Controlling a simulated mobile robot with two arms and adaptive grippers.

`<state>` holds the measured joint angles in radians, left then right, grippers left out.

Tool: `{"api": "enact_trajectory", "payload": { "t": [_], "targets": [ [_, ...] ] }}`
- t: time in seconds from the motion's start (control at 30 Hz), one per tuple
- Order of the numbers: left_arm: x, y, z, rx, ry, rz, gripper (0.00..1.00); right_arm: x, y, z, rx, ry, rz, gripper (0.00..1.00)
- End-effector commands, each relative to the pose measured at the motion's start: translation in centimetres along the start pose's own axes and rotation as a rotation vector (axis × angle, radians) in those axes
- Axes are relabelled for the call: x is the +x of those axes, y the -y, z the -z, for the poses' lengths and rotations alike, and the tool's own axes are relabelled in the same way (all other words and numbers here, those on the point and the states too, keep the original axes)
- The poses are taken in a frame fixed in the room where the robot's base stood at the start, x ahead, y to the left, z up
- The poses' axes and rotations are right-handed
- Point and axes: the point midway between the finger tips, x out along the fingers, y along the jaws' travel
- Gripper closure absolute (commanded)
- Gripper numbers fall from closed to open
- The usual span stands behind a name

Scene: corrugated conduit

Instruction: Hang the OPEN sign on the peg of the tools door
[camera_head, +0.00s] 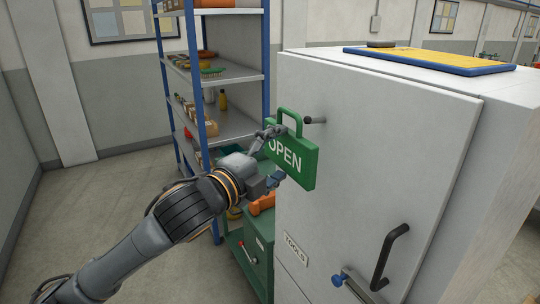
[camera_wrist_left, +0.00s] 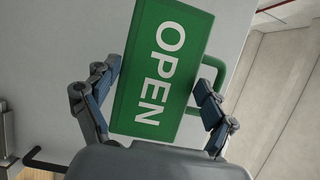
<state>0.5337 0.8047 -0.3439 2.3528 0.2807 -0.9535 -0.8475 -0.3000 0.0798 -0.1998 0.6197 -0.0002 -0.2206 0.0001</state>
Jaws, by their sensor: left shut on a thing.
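The green OPEN sign (camera_head: 291,161) has white letters and a loop handle (camera_head: 290,112) on its top edge. My left gripper (camera_head: 272,156) is shut on the sign and holds it up in front of the tools door (camera_head: 375,150). In the left wrist view its fingers lie along two opposite edges of the sign (camera_wrist_left: 160,70), one close to the loop (camera_wrist_left: 222,72). The peg (camera_head: 318,120) sticks out of the door, with its dark tip just right of the loop. I cannot tell whether the tip is inside the loop. My right gripper is not in view.
The door has a black handle (camera_head: 389,257) and a TOOLS label (camera_head: 296,249). A blue-tipped metal piece (camera_head: 341,278) shows below it. A blue-framed shelf rack (camera_head: 217,77) and a green cabinet (camera_head: 258,265) stand left. A yellow mat (camera_head: 435,60) lies on the cabinet top.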

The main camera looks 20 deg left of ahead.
Motion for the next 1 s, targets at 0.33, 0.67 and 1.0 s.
{"api": "enact_trajectory", "payload": {
  "t": [0.33, 0.67, 1.0],
  "targets": [
    [2.0, -0.1, 0.8, -0.001, -0.001, 0.003, 0.61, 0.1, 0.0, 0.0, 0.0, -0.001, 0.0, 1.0],
    [3.8, -0.3, 1.6, -0.001, -0.001, 0.002, 0.61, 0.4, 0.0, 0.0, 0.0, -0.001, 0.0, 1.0],
    [5.5, -0.6, 2.4, 0.001, -0.003, 0.001, 0.61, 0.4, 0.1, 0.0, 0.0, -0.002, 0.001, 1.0]
  ]
}}
